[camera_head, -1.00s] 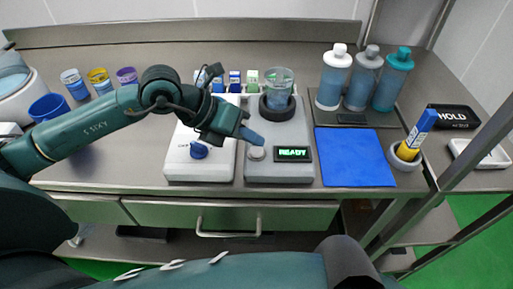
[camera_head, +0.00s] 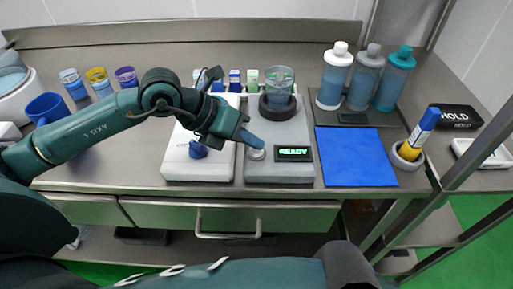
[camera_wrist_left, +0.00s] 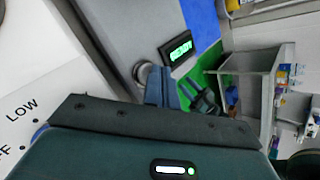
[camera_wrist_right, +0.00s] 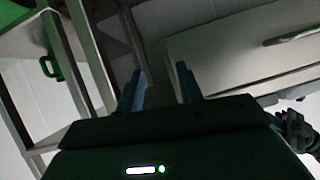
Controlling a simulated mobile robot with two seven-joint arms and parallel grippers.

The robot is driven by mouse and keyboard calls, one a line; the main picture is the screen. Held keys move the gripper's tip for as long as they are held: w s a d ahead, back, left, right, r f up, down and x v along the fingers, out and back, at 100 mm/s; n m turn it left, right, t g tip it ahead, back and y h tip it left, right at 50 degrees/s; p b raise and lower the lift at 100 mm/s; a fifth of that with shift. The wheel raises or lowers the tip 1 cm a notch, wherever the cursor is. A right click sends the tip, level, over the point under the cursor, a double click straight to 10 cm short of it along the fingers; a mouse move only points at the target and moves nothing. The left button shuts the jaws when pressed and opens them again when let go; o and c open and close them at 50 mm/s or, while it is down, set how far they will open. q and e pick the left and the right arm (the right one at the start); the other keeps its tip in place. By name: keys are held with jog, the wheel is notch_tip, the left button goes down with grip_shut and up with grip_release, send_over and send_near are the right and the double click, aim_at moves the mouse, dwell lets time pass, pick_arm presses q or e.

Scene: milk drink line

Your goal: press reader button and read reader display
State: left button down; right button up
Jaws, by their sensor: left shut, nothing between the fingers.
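The reader (camera_head: 279,172) is a grey unit with a round grey button (camera_head: 256,154) at its front left. Its dark display (camera_head: 293,153) reads "READY" in green letters. My right gripper (camera_wrist_right: 160,88) is open and empty, facing drawers below.
A white unit with a blue knob (camera_head: 198,150) stands left of the reader. A blue mat (camera_head: 354,158) lies to its right. A holder with a yellow-blue item (camera_head: 418,135) is at the right edge. Small vials (camera_head: 235,80) stand behind.

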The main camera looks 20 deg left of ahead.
aim_at(251, 151)
pick_arm(q)
jog(key=shift+f, duration=0.3)
jog(key=shift+r, duration=0.1)
dwell(0.3)
jog(key=shift+r+p, duration=0.3)
jog(key=shift+r, duration=0.5)
jog(key=shift+r+p, duration=1.7)
jog(key=shift+r, duration=0.9)
jog(key=shift+s+f, duration=0.1)
jog(key=shift+f, duration=0.05)
